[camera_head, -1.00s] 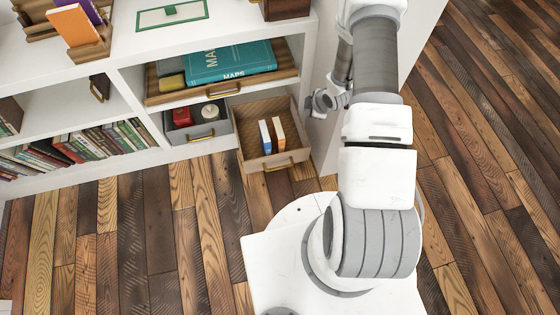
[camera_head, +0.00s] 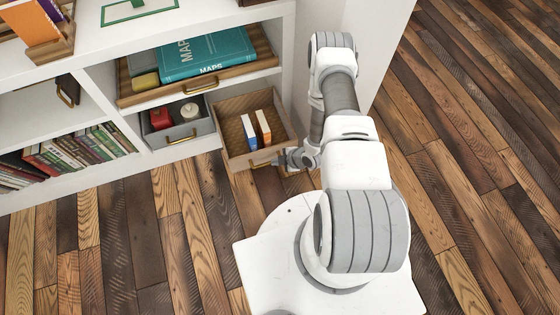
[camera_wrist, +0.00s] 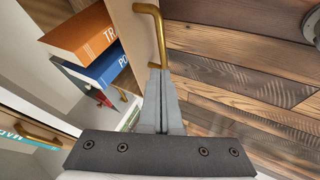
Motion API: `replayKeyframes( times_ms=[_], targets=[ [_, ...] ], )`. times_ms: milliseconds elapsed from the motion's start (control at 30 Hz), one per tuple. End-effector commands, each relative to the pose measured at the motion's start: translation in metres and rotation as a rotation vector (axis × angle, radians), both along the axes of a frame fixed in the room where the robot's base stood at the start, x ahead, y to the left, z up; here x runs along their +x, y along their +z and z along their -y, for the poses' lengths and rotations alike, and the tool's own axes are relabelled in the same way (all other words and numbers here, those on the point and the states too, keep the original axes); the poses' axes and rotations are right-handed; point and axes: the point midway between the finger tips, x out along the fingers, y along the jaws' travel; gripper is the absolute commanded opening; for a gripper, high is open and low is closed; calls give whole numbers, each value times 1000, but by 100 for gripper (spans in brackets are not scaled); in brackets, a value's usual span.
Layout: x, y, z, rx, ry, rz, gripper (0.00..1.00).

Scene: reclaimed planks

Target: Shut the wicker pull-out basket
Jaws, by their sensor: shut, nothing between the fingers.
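The wicker pull-out basket (camera_head: 236,160) stands pulled out from the lowest right opening of the white shelf unit, with two small books inside. A brass handle (camera_head: 263,162) is on its front. My gripper (camera_head: 279,158) is at the right part of the basket's front, close to the handle. In the wrist view the shut, empty fingers (camera_wrist: 159,72) point at the basket's front panel (camera_wrist: 133,35), beside the brass handle (camera_wrist: 153,20). I cannot tell whether the fingertips touch the panel. The orange book (camera_wrist: 82,35) and blue book (camera_wrist: 103,68) show past the panel.
A grey drawer (camera_head: 185,137) with a red item and a white item is open to the left. Above it a wooden drawer (camera_head: 205,88) with a teal MAPS book is also out. The plank floor (camera_head: 160,235) in front is clear.

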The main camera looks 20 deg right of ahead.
Motion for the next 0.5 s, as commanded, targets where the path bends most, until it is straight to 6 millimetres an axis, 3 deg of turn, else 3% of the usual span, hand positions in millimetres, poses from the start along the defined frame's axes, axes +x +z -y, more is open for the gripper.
replayKeyframes(
  times_ms=[33,200,333,500],
  targets=[
    [6,-15,-5,0,2,2,0],
    [23,-43,-18,-1,2,1,0],
    [45,-41,-17,-2,-1,5,0],
    [59,-39,-18,0,0,1,0]
  ],
)
